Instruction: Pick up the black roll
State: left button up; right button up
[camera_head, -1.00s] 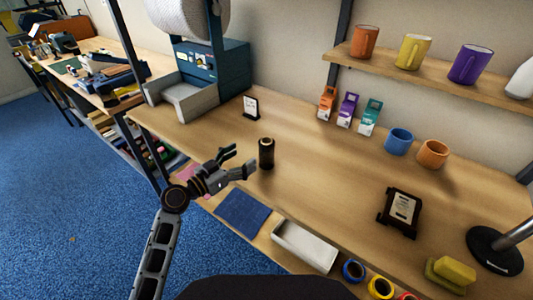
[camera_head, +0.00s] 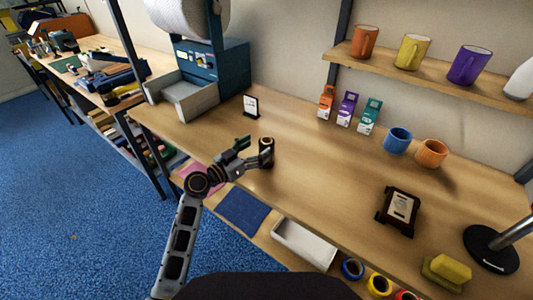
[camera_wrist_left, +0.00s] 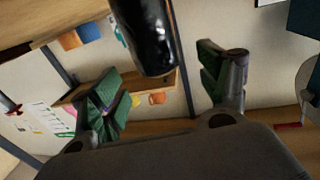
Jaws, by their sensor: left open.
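The black roll (camera_head: 267,148) stands upright on the wooden table in the head view. My left gripper (camera_head: 250,153) is open, with its fingers at the left side of the roll. In the left wrist view the roll (camera_wrist_left: 149,38) hangs in from the top, dark and glossy, between the two spread fingers of the left gripper (camera_wrist_left: 165,85). I cannot tell whether a finger touches it. The lower part of the roll is partly covered by a finger in the head view. My right gripper is not in view.
A small framed sign (camera_head: 251,106) stands behind the roll. Several small cartons, a blue cup (camera_head: 398,140) and an orange cup (camera_head: 432,153) stand to the right.

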aim_at(261, 147)
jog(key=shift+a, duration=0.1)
pick_arm(q)
jog(key=shift+f+p+x, duration=0.2)
jog(key=shift+p+x, duration=0.25)
jog(key=shift+x, duration=1.05)
jog(key=shift+w+d, duration=0.45)
jog(key=shift+d, duration=0.1)
jog(key=shift+w+d+f, duration=0.1)
jog(key=shift+w+d, duration=0.2)
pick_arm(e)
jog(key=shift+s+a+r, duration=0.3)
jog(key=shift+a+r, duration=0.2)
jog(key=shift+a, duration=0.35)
pick_arm(q)
jog(key=shift+c, duration=0.3)
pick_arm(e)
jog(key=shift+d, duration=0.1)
pick_arm(q)
jog(key=c, duration=1.2)
